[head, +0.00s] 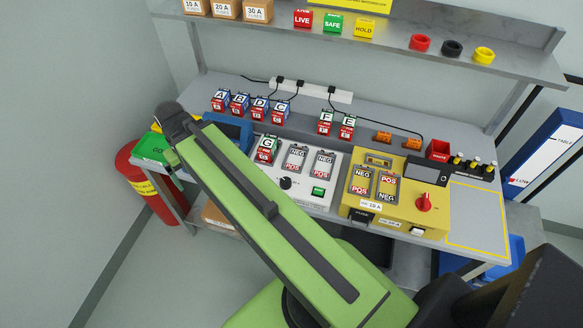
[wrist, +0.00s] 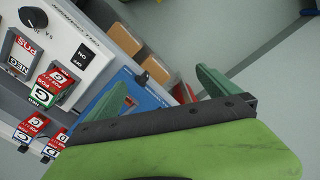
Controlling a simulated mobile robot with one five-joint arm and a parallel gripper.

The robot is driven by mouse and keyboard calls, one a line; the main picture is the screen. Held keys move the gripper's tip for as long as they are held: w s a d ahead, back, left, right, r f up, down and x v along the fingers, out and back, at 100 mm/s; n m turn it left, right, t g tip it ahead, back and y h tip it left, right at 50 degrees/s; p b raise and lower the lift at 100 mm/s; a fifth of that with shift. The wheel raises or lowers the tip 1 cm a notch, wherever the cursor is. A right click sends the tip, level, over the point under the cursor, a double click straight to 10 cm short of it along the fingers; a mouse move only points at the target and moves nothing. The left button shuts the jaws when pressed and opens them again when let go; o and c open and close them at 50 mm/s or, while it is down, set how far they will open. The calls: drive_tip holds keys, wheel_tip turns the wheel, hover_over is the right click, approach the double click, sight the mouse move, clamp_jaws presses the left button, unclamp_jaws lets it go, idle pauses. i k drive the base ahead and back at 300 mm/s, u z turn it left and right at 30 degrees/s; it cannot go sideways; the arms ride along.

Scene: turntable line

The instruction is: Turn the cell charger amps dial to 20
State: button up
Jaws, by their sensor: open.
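The white charger (head: 255,172) stands on the bench with a black dial (head: 285,183) on its front. The dial also shows in the wrist view (wrist: 33,17); "5 A" is printed beside it, and its exact setting is hard to read. A yellow charger (head: 402,190) to the right has a red dial (head: 424,202). In the head view my arm hides part of that area.
Labelled cells (head: 280,112) stand in a row at the back. Cell G (head: 267,149) sits in the white charger's left bay. A red bin (head: 135,165) stands left of the bench. A shelf (head: 390,45) overhangs the back.

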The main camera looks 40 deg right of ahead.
sight(285, 182)
drive_tip(key=k, duration=1.65)
drive_tip(key=u, duration=0.5)
drive_tip(key=i, duration=0.85)
drive_tip(key=u, duration=0.05)
